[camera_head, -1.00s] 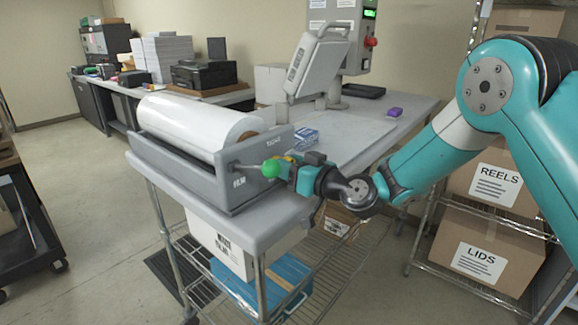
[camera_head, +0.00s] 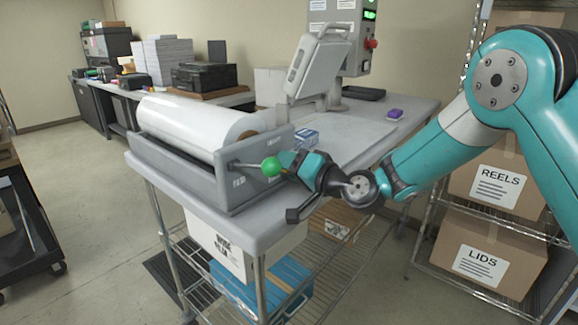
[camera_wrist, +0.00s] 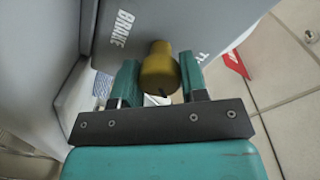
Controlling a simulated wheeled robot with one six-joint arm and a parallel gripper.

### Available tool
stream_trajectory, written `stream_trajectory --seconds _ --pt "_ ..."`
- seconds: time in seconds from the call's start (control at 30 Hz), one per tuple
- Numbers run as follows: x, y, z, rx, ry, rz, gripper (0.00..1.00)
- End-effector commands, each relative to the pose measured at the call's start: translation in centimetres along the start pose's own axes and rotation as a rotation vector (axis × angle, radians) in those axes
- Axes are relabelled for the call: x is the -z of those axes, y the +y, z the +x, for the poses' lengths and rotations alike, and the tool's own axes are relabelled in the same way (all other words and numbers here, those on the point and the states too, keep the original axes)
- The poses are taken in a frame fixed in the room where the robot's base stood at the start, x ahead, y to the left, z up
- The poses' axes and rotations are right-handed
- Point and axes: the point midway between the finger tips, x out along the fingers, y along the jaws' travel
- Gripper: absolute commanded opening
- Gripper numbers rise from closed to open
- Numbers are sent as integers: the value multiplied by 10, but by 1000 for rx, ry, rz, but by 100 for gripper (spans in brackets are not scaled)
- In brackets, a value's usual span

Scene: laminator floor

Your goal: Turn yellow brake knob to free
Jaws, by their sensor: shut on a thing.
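The yellow brake knob (camera_wrist: 160,70) stands out from a grey panel (camera_wrist: 185,25) lettered BRAKE in the wrist view. It has a small dark mark low on its near face. My gripper (camera_wrist: 160,78) is shut on the knob, with one teal finger on each side. In the head view my gripper (camera_head: 284,163) is at the end plate of the grey film roll stand (camera_head: 228,178), and the knob is hidden behind it. More lettering beside the knob is partly cut off.
A lever with a green ball (camera_head: 270,166) sticks out close beside my gripper. A white film roll (camera_head: 190,120) lies in the stand. A small blue-and-white box (camera_head: 305,136) is behind my gripper on the table. A red tag (camera_wrist: 235,64) shows right of the panel.

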Motion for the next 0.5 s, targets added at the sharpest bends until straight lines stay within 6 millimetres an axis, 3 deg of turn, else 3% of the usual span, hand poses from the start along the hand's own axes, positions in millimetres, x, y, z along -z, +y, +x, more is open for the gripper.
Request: stream_trajectory --seconds 0.5 --pt "2 0 0 -5 -17 485 16"
